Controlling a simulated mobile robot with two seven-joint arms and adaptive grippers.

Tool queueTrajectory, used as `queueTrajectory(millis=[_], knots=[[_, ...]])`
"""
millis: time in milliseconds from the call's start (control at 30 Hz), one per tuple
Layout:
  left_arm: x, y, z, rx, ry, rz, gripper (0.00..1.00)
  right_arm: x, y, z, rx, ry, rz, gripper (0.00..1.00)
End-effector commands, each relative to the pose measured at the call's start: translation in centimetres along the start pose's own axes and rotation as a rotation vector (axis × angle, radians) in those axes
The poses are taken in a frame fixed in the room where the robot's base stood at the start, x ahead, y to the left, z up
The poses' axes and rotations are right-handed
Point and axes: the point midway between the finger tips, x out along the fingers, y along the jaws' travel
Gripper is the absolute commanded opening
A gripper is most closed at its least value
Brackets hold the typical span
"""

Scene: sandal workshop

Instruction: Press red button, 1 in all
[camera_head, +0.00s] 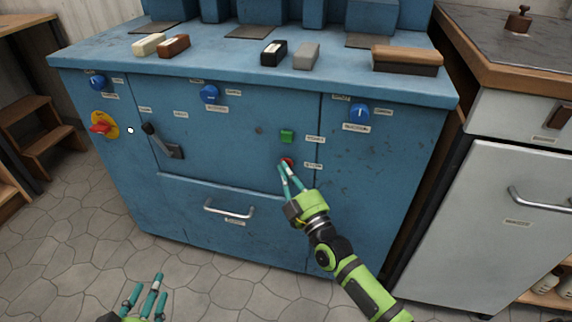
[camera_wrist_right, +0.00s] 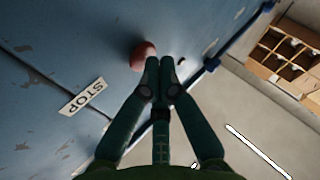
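The round red button (camera_head: 289,160) is on the blue cabinet front, below a green button and beside a small label. In the right wrist view the red button (camera_wrist_right: 143,53) is just beyond my fingertips, near a label reading STOP (camera_wrist_right: 83,96). My right gripper (camera_head: 286,166) is at the red button and partly covers it. In the wrist view the right gripper's (camera_wrist_right: 160,62) fingertips are together with nothing between them. I cannot tell whether they touch the button. My left gripper (camera_head: 148,290) is low at the left over the floor, fingers spread and empty.
The green button (camera_head: 287,136) is just above. A red switch on a yellow plate (camera_head: 103,125), a dark lever (camera_head: 165,146) and blue knobs (camera_head: 209,94) are on the same front. A drawer handle (camera_head: 229,209) sits lower. Brushes and blocks (camera_head: 406,59) lie on top.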

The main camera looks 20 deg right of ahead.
Motion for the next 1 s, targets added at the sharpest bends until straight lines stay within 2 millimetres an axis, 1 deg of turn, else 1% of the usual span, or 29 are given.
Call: queueTrajectory(millis=[433,733,1000], knots=[[0.0,0.0,-0.1,0.000,0.000,0.000,0.40,0.1,0.1,0.0,-0.001,-0.001,0.001,0.00],[-0.4,-0.1,-1.2,0.000,0.000,0.000,0.40,-0.8,-0.5,-0.7,0.000,-0.002,0.000,0.00],[-0.4,-0.1,-1.2,0.000,0.000,0.000,0.40,-1.1,-0.8,-0.8,-0.001,0.000,0.000,0.00]])
